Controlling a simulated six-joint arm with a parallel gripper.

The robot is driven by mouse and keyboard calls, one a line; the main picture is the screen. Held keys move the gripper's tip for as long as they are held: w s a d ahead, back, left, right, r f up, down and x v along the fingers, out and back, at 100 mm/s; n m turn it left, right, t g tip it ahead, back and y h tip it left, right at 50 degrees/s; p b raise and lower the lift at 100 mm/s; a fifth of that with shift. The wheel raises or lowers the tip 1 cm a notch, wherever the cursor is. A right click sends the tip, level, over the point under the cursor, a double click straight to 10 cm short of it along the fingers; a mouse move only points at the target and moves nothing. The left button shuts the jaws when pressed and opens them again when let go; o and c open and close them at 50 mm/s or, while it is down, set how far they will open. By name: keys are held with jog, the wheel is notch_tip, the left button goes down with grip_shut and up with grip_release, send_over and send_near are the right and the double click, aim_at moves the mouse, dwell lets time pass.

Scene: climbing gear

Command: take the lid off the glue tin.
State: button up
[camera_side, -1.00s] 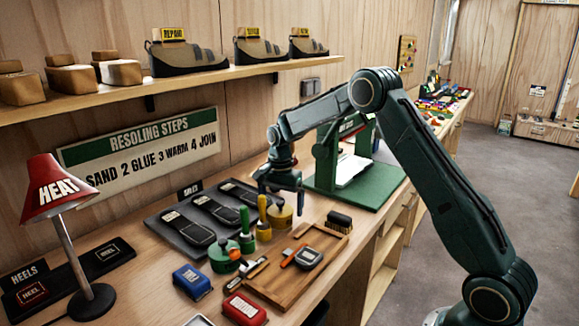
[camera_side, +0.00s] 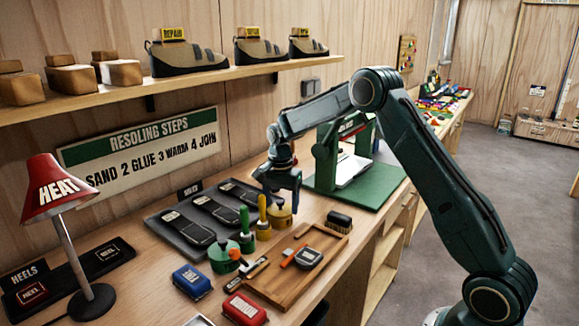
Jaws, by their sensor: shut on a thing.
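I cannot read a label on either tin, so which holds glue is not plain. My gripper (camera_side: 283,205) points down over the yellow tin, its fingers at the tin's top. It is shut on the top of this tin, which looks like its lid. The fingers hide much of that top, and I see no clear gap between lid and tin.
A wooden tray (camera_side: 290,288) with tools lies in front. Soles lie on a grey mat (camera_side: 172,238); a green press (camera_side: 325,160) stands behind.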

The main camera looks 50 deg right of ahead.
notch_tip(320, 180, up, 20)
dwell(0.6)
jog(key=shift+d+f, duration=0.1)
jog(key=shift+f, duration=0.05)
dwell(0.4)
send_over(304, 209)
notch_tip(304, 209, down, 4)
jog(key=shift+d+f, duration=0.1)
jog(key=shift+f, duration=9.75)
jog(key=shift+f, duration=0.2)
jog(key=o, duration=1)
jog(key=shift+c, duration=0.2)
jog(key=shift+r, duration=0.15)
